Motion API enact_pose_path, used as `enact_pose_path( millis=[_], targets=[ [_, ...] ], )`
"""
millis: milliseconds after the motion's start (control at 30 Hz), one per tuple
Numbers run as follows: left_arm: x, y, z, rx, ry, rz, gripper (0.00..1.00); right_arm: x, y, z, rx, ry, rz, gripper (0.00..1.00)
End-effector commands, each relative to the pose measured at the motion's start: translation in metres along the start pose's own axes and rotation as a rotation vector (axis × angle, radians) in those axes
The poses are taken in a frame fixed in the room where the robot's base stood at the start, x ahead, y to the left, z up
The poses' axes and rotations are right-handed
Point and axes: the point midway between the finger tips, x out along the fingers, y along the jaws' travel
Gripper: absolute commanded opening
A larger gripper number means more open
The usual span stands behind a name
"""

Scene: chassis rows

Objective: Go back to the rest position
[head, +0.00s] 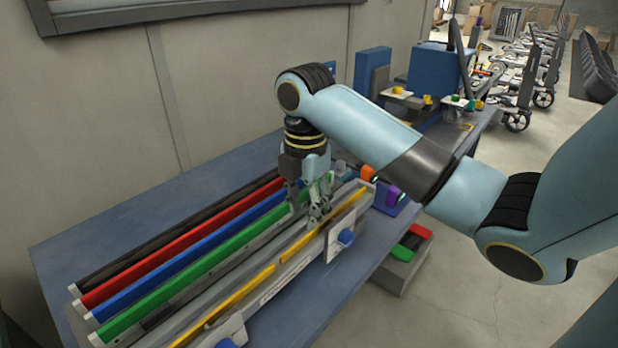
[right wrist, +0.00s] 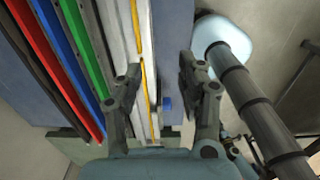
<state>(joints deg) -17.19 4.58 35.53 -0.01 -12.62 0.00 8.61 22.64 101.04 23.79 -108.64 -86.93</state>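My right gripper (head: 306,211) hangs fingers-down over the far part of the rail rack on the blue table. In the right wrist view the gripper (right wrist: 160,72) has its two fingers well apart, with nothing held between them. A light rail with a yellow strip (right wrist: 146,60) runs below and between the fingers in that view. In the head view the rack holds a black bar (head: 170,234), a red bar (head: 185,240), a blue bar (head: 190,258) and a green bar (head: 195,268), and the yellow strip (head: 250,287) lies nearer. My left gripper is not in view.
The blue table (head: 90,232) stands along a grey wall. Blue boxes (head: 373,68) stand at its far end. A grey bin with green and red blocks (head: 402,262) is at the table's right side. Wheeled chassis (head: 515,100) stand in rows farther back. Open floor lies at right.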

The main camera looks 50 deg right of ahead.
Motion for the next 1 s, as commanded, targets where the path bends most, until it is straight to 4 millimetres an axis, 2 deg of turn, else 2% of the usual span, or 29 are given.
enact_pose_path(
  millis=[367,467,567,700,800,1000],
  targets=[
    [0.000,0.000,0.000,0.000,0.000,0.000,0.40,0.000,0.000,0.000,0.002,0.000,0.000,0.39],
    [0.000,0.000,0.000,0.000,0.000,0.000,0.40,0.004,-0.006,-0.006,0.042,-0.003,0.008,0.39],
    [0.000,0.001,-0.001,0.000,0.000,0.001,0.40,0.015,-0.026,-0.022,0.184,-0.009,0.037,0.39],
    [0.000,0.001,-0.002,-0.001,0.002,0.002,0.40,0.026,-0.070,-0.054,0.529,0.002,0.117,0.39],
    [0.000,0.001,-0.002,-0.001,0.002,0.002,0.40,0.024,-0.095,-0.068,0.750,0.024,0.169,0.39],
    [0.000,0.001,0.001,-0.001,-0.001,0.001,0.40,0.012,-0.130,-0.085,1.080,0.079,0.239,0.39]
  ],
)
